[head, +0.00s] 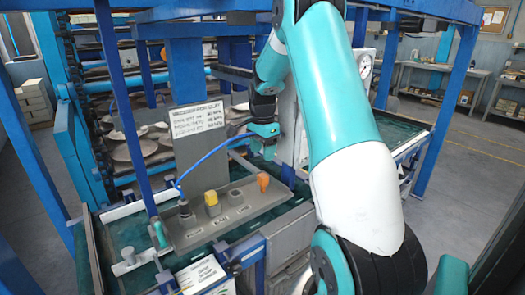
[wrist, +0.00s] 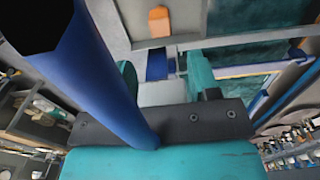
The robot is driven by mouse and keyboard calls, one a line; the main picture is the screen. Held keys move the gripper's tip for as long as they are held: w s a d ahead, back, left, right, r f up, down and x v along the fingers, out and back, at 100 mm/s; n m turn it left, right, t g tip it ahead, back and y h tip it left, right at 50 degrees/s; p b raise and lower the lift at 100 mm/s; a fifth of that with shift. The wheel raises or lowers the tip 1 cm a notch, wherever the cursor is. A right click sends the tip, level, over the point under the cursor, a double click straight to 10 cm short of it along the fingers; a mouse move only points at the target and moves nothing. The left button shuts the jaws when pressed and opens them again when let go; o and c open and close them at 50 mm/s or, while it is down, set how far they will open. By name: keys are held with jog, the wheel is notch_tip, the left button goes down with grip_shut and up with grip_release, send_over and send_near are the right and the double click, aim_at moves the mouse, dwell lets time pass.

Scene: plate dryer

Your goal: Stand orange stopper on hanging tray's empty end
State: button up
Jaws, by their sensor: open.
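The orange stopper (head: 263,181) stands near the right end of a long grey tray (head: 232,214) with small labels. It also shows at the top of the wrist view (wrist: 159,22). The tray is bare just right of the orange stopper; I cannot tell how the tray is hung. My teal gripper (head: 264,150) is open and empty, above and behind the orange stopper, apart from it.
Round plates (head: 140,150) fill the rack behind. Open floor (head: 460,190) lies to the right.

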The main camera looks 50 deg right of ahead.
jog(key=s+a+r+n, duration=0.1)
jog(key=a+r+n, duration=0.25)
jog(key=a, duration=0.45)
jog(key=s+a+r+n+t+y, duration=0.1)
jog(key=a+r+n, duration=0.1)
jog(key=a+n, duration=0.5)
jog(key=a+r+n, duration=0.3)
jog(key=a, duration=0.7)
jog(key=s+a+n+g+y, duration=0.1)
jog(key=s+a+n+y, duration=0.2)
jog(key=s+a+n, duration=1.1)
jog(key=s+a+r, duration=0.1)
jog(key=s+a, duration=0.2)
jog(key=s, duration=0.2)
jog(key=shift+s+a, duration=0.15)
jog(key=shift+a, duration=0.1)
jog(key=shift+d, duration=0.1)
